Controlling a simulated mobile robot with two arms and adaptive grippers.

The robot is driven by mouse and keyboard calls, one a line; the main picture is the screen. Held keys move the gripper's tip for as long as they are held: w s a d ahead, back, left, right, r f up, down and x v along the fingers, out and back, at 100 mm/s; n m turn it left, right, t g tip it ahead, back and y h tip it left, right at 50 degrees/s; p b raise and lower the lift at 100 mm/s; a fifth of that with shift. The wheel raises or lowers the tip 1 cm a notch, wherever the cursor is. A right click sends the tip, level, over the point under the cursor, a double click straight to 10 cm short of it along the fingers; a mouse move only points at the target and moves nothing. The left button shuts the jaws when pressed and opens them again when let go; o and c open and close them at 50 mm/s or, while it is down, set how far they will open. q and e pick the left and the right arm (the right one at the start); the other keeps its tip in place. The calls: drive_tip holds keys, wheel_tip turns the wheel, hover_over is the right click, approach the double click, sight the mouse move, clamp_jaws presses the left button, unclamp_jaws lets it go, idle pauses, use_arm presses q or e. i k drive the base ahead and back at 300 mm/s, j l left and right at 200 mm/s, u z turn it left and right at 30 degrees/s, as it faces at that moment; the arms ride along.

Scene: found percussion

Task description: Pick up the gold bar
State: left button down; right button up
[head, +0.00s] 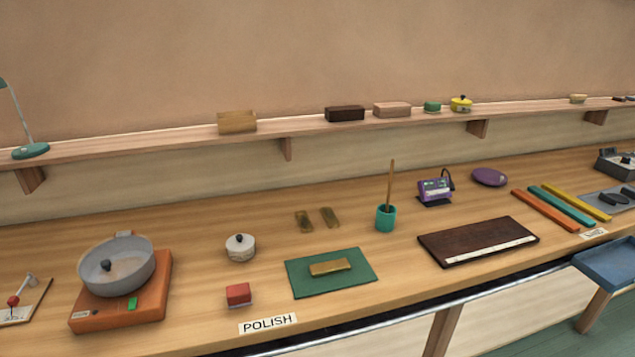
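A gold bar (330,267) lies flat on a green mat (350,285) on the wooden bench, just behind the POLISH label. Two similar darker brass-coloured bars, a left one (304,222) and a right one (330,217), lie side by side on the bench behind the mat. Neither of my grippers shows in the head view, so their state is hidden. Nothing touches the gold bar from above.
A red block (238,294) and a white lidded pot (240,247) stand left of the mat. A teal cup (386,218) with a stick stands behind right. A dark board (477,241) lies right. An orange scale (122,308) with a grey pan stands far left.

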sight(336, 266)
drive_tip(key=i+j+z, duration=0.1)
drive_tip(key=j+z, duration=1.15)
drive_tip(key=j, duration=0.15)
drive_tip(key=k+l, duration=0.05)
